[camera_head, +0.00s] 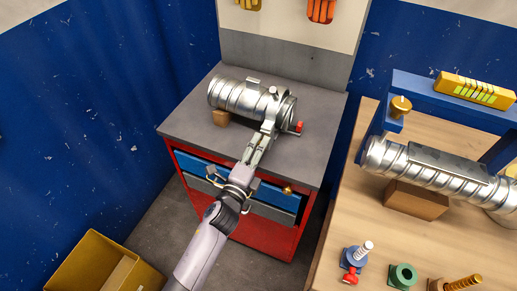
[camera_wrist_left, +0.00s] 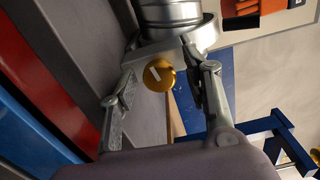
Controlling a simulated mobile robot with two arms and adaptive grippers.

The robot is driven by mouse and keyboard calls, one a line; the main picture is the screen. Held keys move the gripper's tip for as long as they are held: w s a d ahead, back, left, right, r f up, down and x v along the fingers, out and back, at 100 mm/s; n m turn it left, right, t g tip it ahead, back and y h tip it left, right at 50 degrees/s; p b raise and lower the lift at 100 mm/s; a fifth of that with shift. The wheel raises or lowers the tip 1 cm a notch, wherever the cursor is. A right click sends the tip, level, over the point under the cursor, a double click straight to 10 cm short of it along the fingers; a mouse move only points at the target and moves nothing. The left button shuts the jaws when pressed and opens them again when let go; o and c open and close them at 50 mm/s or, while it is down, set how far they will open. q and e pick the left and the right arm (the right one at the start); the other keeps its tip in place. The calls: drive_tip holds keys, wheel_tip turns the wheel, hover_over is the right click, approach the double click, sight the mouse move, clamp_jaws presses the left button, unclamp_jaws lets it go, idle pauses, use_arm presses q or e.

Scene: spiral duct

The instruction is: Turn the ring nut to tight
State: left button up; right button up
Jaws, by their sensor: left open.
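A round gold knob with a white mark, which looks like the ring nut (camera_wrist_left: 158,75), shows in the left wrist view in front of a grey bracket under the silver duct. My left gripper (camera_wrist_left: 159,62) is open, with one finger on each side of the knob; I cannot tell whether they touch it. In the head view my left gripper (camera_head: 267,133) reaches the near right end of the silver spiral duct (camera_head: 238,94), and the knob is hidden there. My right gripper is not in view.
The duct lies on a grey-topped red cabinet (camera_head: 275,240) with blue and grey drawers. A red-tipped handle (camera_head: 299,127) sticks out at the duct's right end. At right, a wooden table (camera_head: 385,225) holds another duct (camera_head: 425,168) and several fittings. A yellow box (camera_head: 88,262) stands lower left.

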use_arm(q)
drive_tip(key=v, duration=0.8)
idle(0.4)
drive_tip(key=s+a+f+n+g+y, duration=0.2)
drive_tip(key=s+a+f+n, duration=0.15)
drive_tip(key=f, duration=0.75)
drive_tip(key=s+a+f+n+g+y, duration=0.1)
drive_tip(key=s+a+f+n+g, duration=0.25)
drive_tip(key=f, duration=0.75)
drive_tip(key=s+a+f+n+g+y, duration=0.2)
drive_tip(key=s+f+n, duration=0.25)
drive_tip(key=f, duration=0.65)
drive_tip(key=s+a+f+n+g, duration=0.2)
drive_tip(key=s+f, duration=0.3)
drive_tip(key=s, duration=0.4)
drive_tip(key=s+a+f+n+g+y, duration=0.1)
drive_tip(key=s+a+f+n+g, duration=0.2)
drive_tip(key=s, duration=0.7)
drive_tip(key=s+a+f+n+g, duration=0.3)
drive_tip(key=s+a+f+n, duration=0.1)
drive_tip(key=s+f, duration=0.4)
drive_tip(key=shift+s+a+y, duration=0.4)
drive_tip(key=shift+s+a, duration=0.5)
drive_tip(key=shift+s, duration=0.25)
drive_tip(key=shift+n, duration=0.25)
